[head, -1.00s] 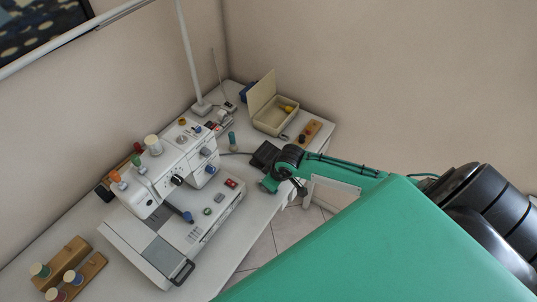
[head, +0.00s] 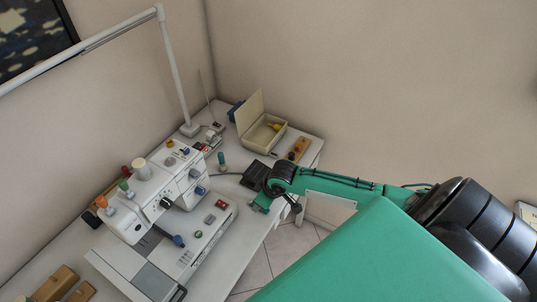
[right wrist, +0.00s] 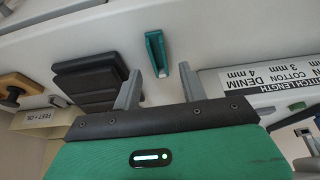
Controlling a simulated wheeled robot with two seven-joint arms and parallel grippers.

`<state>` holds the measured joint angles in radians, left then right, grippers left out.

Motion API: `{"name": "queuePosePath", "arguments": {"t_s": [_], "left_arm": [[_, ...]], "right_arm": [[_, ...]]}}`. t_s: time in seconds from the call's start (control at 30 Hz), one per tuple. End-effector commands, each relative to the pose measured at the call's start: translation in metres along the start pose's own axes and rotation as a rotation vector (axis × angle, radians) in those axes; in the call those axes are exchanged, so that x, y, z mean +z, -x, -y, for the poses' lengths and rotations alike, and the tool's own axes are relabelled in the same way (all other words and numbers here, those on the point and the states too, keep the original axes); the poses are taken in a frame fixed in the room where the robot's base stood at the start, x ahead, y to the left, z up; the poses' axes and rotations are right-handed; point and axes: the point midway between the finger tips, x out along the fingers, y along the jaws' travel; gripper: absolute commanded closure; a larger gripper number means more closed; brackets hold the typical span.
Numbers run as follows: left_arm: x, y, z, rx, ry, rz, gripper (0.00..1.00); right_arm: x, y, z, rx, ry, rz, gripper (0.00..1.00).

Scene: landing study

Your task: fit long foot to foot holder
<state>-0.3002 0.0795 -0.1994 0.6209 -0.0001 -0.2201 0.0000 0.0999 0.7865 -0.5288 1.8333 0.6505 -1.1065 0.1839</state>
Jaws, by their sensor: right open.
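The sewing machine (head: 150,203) stands on the white table, at left in the head view. I cannot make out its foot holder, and I cannot pick out the long foot for sure. My right gripper (head: 262,205) is over the table's right edge, beside the black block (head: 257,173). In the right wrist view my right gripper (right wrist: 160,84) is open, with nothing between its fingers. A teal piece with a pale end (right wrist: 156,53) lies just beyond the fingertips, in line with the gap. My left gripper is not in view.
An open cream box (head: 262,134) with a yellow thing inside stands at the back. A wooden block (head: 298,149) with knobs is right of it. A teal cylinder (head: 222,160) stands beside the machine. A lamp post (head: 174,75) rises behind. A labelled panel (right wrist: 262,85) is near my right gripper.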

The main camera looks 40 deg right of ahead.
Motion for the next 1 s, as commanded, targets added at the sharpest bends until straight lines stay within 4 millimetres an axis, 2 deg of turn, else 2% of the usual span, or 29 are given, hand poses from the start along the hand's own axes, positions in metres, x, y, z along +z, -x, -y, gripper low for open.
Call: {"name": "queuePosePath", "arguments": {"t_s": [0.3, 0.5, 0.7, 0.9, 1.0], "left_arm": [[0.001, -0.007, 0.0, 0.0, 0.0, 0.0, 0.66], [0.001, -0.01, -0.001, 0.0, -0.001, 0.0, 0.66], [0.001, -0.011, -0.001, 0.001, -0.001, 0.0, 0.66], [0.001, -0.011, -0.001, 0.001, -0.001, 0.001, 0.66], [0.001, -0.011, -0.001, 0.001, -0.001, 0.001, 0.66]], "right_arm": [[0.001, 0.071, -0.001, 0.004, 0.004, 0.0, 0.57], [0.001, 0.105, -0.001, 0.002, 0.002, 0.0, 0.57], [0.001, 0.118, 0.0, 0.0, 0.0, 0.001, 0.57], [0.0, 0.119, 0.001, 0.0, 0.0, 0.0, 0.57], [0.003, 0.116, 0.008, -0.007, 0.005, -0.002, 0.57]]}}
